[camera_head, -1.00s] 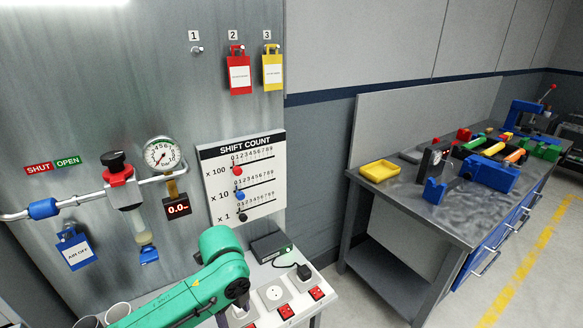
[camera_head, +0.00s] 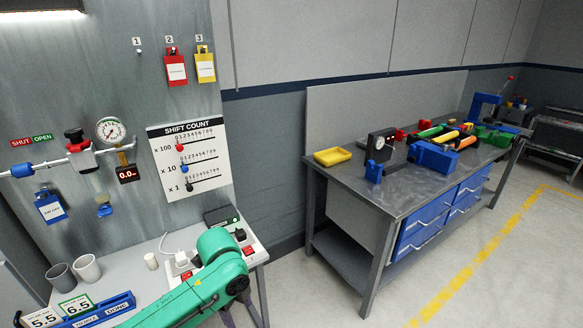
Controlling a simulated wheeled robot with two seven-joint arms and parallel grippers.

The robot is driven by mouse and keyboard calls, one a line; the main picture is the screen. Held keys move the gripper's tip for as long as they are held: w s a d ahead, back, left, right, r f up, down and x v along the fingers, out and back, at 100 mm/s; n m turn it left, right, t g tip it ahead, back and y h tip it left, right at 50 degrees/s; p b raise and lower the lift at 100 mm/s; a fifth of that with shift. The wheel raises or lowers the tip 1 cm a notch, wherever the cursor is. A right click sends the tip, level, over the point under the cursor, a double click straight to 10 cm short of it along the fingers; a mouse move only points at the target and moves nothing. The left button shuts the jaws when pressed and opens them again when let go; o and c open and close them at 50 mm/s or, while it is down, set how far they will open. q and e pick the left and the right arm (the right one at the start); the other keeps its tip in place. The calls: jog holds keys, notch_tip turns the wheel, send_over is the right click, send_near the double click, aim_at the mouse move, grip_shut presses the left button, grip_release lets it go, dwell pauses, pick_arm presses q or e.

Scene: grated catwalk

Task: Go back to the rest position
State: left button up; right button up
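One of my green arms comes in from the bottom edge, reaching up and bending at a rounded joint in front of the right part of the small bench (camera_head: 150,262). Its far end turns down out of the picture. Neither gripper can be made out. The wall panel (camera_head: 150,60) behind carries a pipe with a red valve, a gauge (camera_head: 111,130), a display reading 0.0 (camera_head: 128,174) and a shift count board (camera_head: 190,180).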

pick_arm(q)
jog(key=w+a+f+n+t+h+b, duration=0.1)
jog(key=w+a+f+n, duration=0.1)
jog(key=f+n, duration=0.35)
jog(key=w+a+f+n+h, duration=0.1)
jog(key=w+f+n, duration=0.15)
jog(key=f, duration=0.55)
jog(key=s+a+f+n+t+y+b, duration=0.1)
jog(key=s+a+f+n, duration=0.15)
jog(key=f, duration=0.45)
jog(key=s+a+f+n, duration=0.2)
jog(key=a+f+n, duration=0.1)
jog(key=f, duration=0.4)
jog(key=s+a+f+n+y, duration=0.1)
jog(key=s+a+f+n, duration=0.35)
jog(key=s+f, duration=0.65)
jog(key=s+a+f+n, duration=0.1)
jog(key=s+f, duration=0.2)
jog(key=s, duration=0.8)
jog(key=s+f+n+g+b, duration=0.1)
jog(key=s+f, duration=0.3)
jog(key=s, duration=0.7)
jog(key=shift+a+f+y, duration=0.25)
jog(key=shift+a+y, duration=0.05)
jog(key=shift+a, duration=0.05)
pick_arm(e)
jog(key=f, duration=0.3)
jog(key=shift+w+a+f, duration=0.2)
jog(key=shift+w+a, duration=0.2)
